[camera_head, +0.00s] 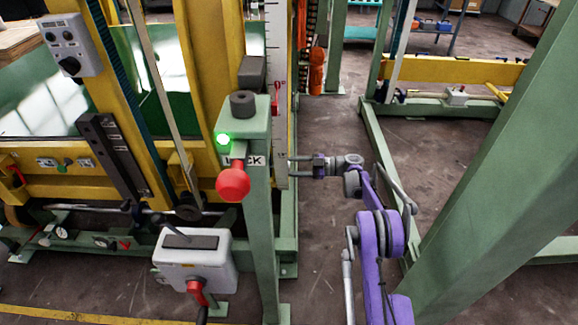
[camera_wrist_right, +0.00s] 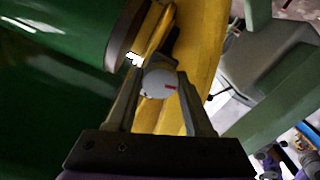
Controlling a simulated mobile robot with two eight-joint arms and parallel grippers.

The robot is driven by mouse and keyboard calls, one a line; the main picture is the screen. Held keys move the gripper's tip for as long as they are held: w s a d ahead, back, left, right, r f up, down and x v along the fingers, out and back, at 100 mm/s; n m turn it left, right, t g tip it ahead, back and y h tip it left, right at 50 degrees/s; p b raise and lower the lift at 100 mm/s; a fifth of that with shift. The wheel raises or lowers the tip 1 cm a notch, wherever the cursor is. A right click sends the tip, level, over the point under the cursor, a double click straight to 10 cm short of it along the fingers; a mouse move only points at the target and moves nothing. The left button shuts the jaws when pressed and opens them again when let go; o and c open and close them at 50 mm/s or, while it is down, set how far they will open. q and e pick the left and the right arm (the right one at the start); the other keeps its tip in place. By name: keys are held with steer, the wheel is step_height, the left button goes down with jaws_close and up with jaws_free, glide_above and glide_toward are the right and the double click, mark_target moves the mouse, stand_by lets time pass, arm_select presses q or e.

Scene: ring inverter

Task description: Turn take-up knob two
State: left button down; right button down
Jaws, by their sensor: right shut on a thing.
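The knob is in front of a yellow beam. In the head view, my right gripper (camera_head: 300,168) reaches left, and its fingertips pass behind the white scale plate (camera_head: 281,140), so the knob is hidden there. Any number on the knob cannot be read. My left gripper is in neither view.
A green post (camera_head: 262,230) with a red ball handle (camera_head: 233,183) and a lit green lamp (camera_head: 222,139) stands left of my right gripper. A grey box (camera_head: 194,262) with a red-handled crank is lower left. A large green beam (camera_head: 500,150) rises at right. Open floor lies between.

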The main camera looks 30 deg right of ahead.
steer(key=n, duration=0.6)
steer(key=shift+p, duration=0.3)
steer(key=shift+n, duration=0.3)
steer(key=shift+c, duration=1.4)
jaws_free()
steer(key=v, duration=1.1)
